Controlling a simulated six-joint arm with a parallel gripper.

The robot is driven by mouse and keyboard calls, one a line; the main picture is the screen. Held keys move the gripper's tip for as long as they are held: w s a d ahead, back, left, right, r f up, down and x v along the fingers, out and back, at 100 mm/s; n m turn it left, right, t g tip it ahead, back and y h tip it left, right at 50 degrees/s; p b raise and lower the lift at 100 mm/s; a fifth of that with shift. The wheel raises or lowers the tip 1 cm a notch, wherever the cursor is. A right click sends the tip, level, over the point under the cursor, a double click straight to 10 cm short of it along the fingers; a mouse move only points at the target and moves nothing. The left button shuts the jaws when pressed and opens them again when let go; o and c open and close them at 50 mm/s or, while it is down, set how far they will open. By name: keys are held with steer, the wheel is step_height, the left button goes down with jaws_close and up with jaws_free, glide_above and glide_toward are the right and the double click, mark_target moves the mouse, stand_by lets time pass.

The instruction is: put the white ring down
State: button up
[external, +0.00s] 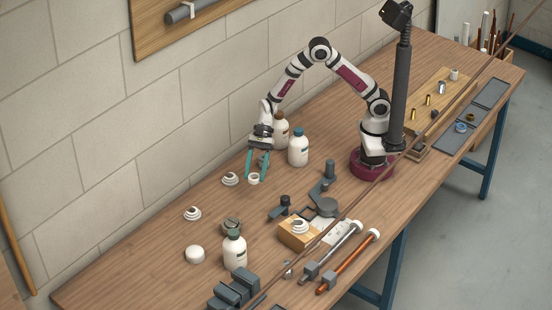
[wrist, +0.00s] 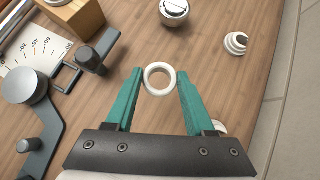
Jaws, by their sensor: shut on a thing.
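My gripper (external: 257,175) points down over the table, left of the two bottles at the back. Its teal fingers are shut on the white ring (external: 254,181), one fingertip on each side. In the wrist view, my gripper (wrist: 159,77) holds the ring (wrist: 159,92) at the very tips, and wood shows through its hole. The ring is close to the tabletop; I cannot tell whether it touches it.
White stepped fittings (external: 230,180) (external: 192,214) stand to the left. Bottles (external: 298,150) (external: 235,254) stand behind and in front. A grey bending fixture (external: 323,206) and a wooden block (external: 292,240) are to the right. Bare wood surrounds the ring.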

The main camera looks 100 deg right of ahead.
steer(key=a+f, duration=0.1)
steer(key=a, duration=0.1)
steer(key=a+f, duration=0.2)
steer(key=a, duration=0.1)
steer(key=w+a+f, duration=0.1)
steer(key=a, duration=0.1)
steer(key=shift+a+f, duration=0.25)
steer(key=shift+f, duration=2.05)
steer(key=o, duration=1.3)
steer(key=shift+f, duration=0.1)
